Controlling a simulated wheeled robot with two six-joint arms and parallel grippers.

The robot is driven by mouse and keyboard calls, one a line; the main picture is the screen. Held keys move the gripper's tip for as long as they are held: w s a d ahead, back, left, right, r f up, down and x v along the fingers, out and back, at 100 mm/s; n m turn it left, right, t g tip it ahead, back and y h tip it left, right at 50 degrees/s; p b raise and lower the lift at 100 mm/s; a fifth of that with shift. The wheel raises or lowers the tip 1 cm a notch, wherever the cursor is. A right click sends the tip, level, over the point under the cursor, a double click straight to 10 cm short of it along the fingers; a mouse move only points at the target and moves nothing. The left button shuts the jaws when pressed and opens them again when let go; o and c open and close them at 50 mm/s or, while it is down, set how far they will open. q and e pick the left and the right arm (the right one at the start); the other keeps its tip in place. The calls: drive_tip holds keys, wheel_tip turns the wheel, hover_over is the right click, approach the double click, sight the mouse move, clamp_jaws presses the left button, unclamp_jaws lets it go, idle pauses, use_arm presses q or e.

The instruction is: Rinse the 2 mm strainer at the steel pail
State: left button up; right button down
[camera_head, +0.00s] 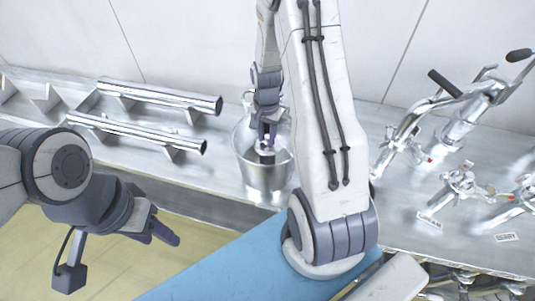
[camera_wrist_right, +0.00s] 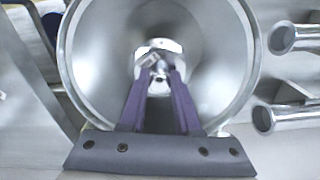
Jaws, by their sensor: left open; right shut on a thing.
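The steel pail (camera_head: 265,178) stands on the metal bench in the middle of the head view. Its round rim and inner wall (camera_wrist_right: 215,40) fill much of the right wrist view. My right gripper (camera_head: 266,138) reaches down into the pail's mouth. Its purple fingers (camera_wrist_right: 159,78) are shut on a small shiny metal piece, seemingly the strainer (camera_wrist_right: 160,50), which shows inside the pail's outline. The fingers hide part of it, and I cannot tell whether it touches the bottom. My left gripper (camera_head: 163,230) is open and empty, low at the left, away from the bench.
Two steel tubes (camera_head: 160,97) lie on angled brackets left of the pail. Valve fittings with black handles (camera_head: 446,83) and smaller labelled fittings (camera_head: 459,186) stand on the right. A blue surface (camera_head: 225,265) lies in front of the bench. The wall closes off the back.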

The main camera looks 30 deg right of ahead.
idle(0.4)
wheel_tip(320, 180, up, 22)
drive_tip(key=p, duration=1.8)
drive_tip(key=shift+p, duration=0.3)
drive_tip(key=shift+r, duration=0.1)
idle(2.1)
wheel_tip(320, 180, up, 4)
drive_tip(key=p, duration=0.3)
idle(0.8)
